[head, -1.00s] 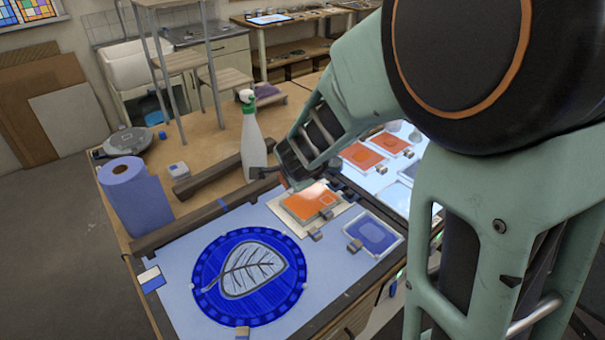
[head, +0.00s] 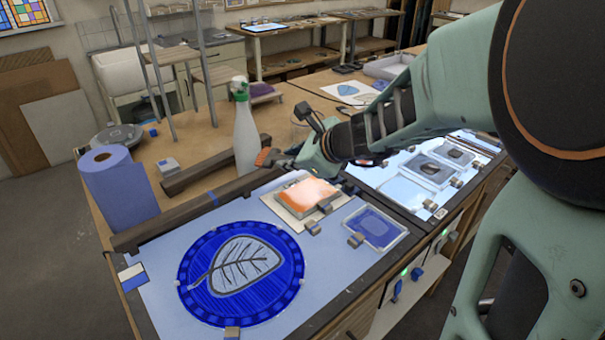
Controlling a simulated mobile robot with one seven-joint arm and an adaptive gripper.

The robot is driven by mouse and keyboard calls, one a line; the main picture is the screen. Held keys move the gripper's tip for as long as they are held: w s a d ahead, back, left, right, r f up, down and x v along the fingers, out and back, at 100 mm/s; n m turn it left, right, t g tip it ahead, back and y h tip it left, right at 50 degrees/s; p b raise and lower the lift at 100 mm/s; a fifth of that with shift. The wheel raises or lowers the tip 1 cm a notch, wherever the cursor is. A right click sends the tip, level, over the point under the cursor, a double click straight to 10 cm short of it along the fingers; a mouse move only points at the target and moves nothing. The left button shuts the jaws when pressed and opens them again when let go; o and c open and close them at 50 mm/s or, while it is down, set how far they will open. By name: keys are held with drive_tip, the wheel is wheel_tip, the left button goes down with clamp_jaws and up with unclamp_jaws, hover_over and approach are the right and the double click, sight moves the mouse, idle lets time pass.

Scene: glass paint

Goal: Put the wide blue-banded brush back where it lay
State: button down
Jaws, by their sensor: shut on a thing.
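My gripper (head: 276,158) reaches in from the right above the back of the bench, beside the spray bottle (head: 245,137) and over the dark wooden bar. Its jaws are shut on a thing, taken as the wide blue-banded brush. The brush's blue band cannot be made out, and the grip is too small to read well. An orange-brown tip shows at the gripper's left end; whether it is a finger or part of the brush is unclear. No other brush is clearly visible on the bench.
A round blue leaf panel (head: 285,262) lies at the front. An orange glass piece (head: 307,194) and a blue pane (head: 374,228) lie behind it. A blue paper roll (head: 118,190) stands at left. A lit table (head: 408,190) holds panes at right. Bare bench (head: 200,145) shows behind.

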drive_tip(key=shift+f+m+y+b, duration=0.3)
drive_tip(key=shift+m+y+b, duration=0.1)
drive_tip(key=shift+m+b, duration=0.55)
drive_tip(key=shift+m+t+y+b, duration=0.4)
drive_tip(key=shift+m+t+b, duration=0.2)
drive_tip(key=shift+m+b, duration=0.55)
drive_tip(key=shift+r+m+t+b, duration=0.1)
drive_tip(key=shift+m+t+b, duration=0.2)
drive_tip(key=shift+m+b, duration=0.55)
drive_tip(key=shift+r+m+y, duration=0.25)
drive_tip(key=shift+r+y, duration=0.05)
drive_tip(key=shift+f, duration=0.1)
